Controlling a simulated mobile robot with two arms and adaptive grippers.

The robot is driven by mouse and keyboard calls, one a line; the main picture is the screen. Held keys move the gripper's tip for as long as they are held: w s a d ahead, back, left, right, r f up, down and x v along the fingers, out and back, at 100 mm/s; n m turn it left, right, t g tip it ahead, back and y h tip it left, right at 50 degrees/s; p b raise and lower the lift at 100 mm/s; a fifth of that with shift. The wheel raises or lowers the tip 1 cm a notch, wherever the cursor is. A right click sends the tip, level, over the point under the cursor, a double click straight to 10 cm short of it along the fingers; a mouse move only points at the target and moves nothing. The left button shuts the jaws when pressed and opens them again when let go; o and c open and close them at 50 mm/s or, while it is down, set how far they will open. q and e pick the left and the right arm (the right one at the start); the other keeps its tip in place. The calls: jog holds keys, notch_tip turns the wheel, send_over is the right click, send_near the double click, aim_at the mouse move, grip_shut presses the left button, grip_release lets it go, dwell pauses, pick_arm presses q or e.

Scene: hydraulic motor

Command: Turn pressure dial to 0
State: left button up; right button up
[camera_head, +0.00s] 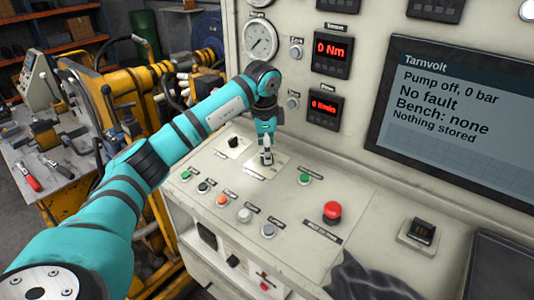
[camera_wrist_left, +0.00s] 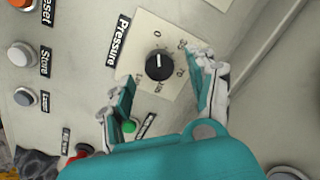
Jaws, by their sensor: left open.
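The pressure dial (camera_wrist_left: 158,66) is a round black knob with a white line, on a pale plate marked "Pressure" in the left wrist view. In the head view my left gripper (camera_head: 266,156) points down over the dial's plate (camera_head: 276,160) and hides the knob. The screen (camera_head: 453,115) reads "Pump off, 0 bar". My right gripper is not in view.
Another black knob (camera_head: 233,142) sits left of the gripper. A green button (camera_head: 304,179), a red mushroom button (camera_head: 333,212) and several small buttons share the sloped panel. The upright panel with red displays (camera_head: 332,48) stands behind. A dark cloth (camera_head: 368,280) lies at the front edge.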

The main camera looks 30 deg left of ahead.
aim_at(265, 168)
pick_arm(q)
notch_tip(265, 168, up, 9)
jog(key=s, duration=0.1)
jog(key=shift+s+d, duration=0.3)
jog(key=shift+r, duration=0.1)
